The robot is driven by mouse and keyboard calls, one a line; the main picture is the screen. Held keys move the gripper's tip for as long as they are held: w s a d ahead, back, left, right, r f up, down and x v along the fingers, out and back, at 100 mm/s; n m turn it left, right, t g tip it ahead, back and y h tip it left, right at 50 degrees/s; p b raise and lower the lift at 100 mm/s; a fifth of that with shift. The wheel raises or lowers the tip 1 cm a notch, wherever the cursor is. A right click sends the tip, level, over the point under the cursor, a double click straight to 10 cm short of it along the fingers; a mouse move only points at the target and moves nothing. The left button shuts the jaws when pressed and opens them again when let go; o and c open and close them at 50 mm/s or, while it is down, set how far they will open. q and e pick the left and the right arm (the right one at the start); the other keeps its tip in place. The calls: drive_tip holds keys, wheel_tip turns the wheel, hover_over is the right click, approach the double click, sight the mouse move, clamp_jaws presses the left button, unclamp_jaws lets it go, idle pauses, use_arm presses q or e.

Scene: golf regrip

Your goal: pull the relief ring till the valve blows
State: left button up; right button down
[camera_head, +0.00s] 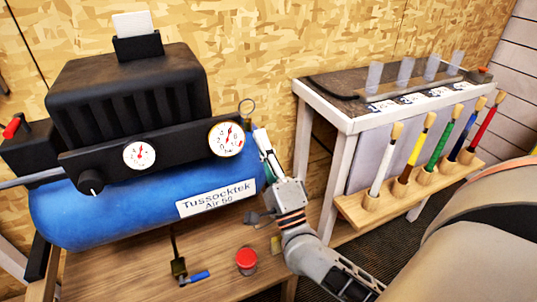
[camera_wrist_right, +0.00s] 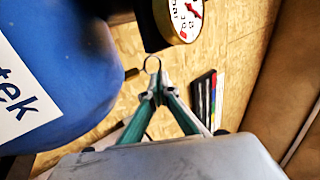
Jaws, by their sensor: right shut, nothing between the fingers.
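The relief ring (camera_head: 246,106) is a thin metal loop standing at the right end of the black panel of the compressor (camera_head: 60,215), just above the larger gauge (camera_head: 226,139). My right gripper (camera_head: 261,133) is close below and right of the ring. In the right wrist view the ring (camera_wrist_right: 152,64) shows just beyond the fingertips of my right gripper (camera_wrist_right: 158,84). The fingers are shut together with nothing between them. I cannot tell whether the tips touch the ring. The valve body under the ring is mostly hidden. My left gripper is not in view.
A smaller gauge (camera_head: 139,154) and a black knob (camera_head: 90,182) are on the panel. A red cap (camera_head: 246,260) and a blue-handled valve (camera_head: 195,277) are below on the wooden bench.

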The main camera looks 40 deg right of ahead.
use_arm(q)
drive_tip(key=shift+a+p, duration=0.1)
drive_tip(key=shift+p, duration=0.2)
use_arm(e)
drive_tip(key=x, duration=0.7)
drive_tip(key=shift+w+r, duration=0.1)
drive_tip(key=shift+w, duration=0.15)
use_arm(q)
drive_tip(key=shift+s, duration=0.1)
